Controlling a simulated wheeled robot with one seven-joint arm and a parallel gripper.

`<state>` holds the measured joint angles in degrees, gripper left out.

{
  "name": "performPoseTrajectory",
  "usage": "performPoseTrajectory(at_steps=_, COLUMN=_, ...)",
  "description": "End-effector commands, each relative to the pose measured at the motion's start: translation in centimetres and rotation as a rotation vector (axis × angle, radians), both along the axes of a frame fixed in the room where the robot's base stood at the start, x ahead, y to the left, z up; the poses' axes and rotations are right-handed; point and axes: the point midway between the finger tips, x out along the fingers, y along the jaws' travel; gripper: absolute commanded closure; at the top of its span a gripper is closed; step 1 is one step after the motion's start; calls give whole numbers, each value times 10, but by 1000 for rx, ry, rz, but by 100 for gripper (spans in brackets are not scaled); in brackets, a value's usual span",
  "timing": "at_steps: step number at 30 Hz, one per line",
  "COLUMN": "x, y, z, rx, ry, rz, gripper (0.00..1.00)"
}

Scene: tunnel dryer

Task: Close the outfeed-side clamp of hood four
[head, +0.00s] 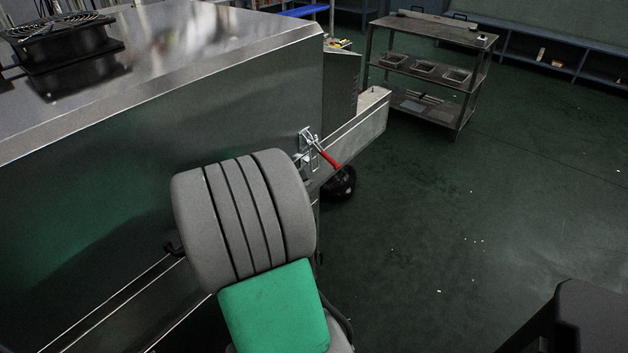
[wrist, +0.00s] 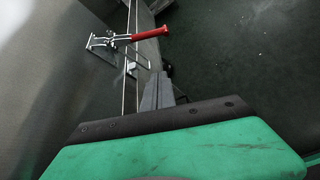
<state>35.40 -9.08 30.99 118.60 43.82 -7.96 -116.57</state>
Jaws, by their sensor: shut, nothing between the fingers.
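The clamp (head: 309,147) is a metal toggle clamp with a red handle (head: 328,159), mounted on the side of the steel hood (head: 130,150) near its right end. In the head view the handle slants down and right, away from the hood wall. In the wrist view the clamp (wrist: 103,41) is at upper left and its red handle (wrist: 150,33) sticks out to the right. My gripper (wrist: 158,80) is shut and empty, its fingertips below the handle in that view with a gap between. In the head view my arm hides the fingers.
A fan unit (head: 65,50) sits on the hood top. A metal rail (head: 355,130) runs out past the hood's end. A dark round object (head: 340,184) is below the handle.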

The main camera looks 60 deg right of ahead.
Motion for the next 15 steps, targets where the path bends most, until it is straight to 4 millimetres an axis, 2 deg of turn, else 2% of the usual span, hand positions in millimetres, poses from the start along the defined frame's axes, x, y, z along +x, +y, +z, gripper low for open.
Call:
performPoseTrajectory(at_steps=9, x=0, y=-3, z=1, rx=2, ry=-3, rz=-2, gripper=100)
performPoseTrajectory(at_steps=15, x=1, y=-29, z=-15, rx=5, ry=-3, rz=-4, gripper=100)
